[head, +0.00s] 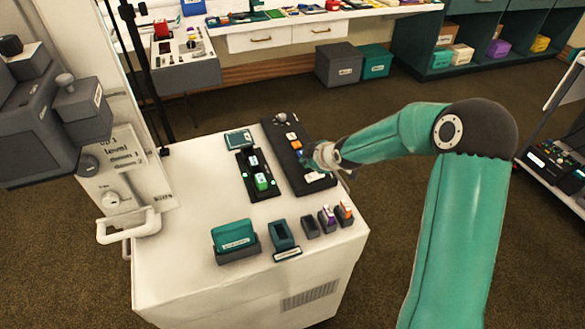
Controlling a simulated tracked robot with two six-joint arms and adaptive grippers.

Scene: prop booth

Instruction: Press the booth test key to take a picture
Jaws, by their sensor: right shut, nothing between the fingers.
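A black control panel (284,163) lies on the white cabinet top. It carries a round knob (280,118), an orange key (291,136), a blue key (299,153) and a white label or key (313,177) at its near end. I cannot read which is the booth test key. My right gripper (322,160) is shut and empty, over the panel's right side beside the blue key. It hides part of the panel, and I cannot tell whether it touches a key. My left gripper is out of view.
Left of the panel are a black strip with a lit green block (262,182) and a small teal-framed display (238,139). A teal box (234,235) and several small holders line the cabinet's front. A grey machine (40,125) stands at left. The cabinet's near-left top is clear.

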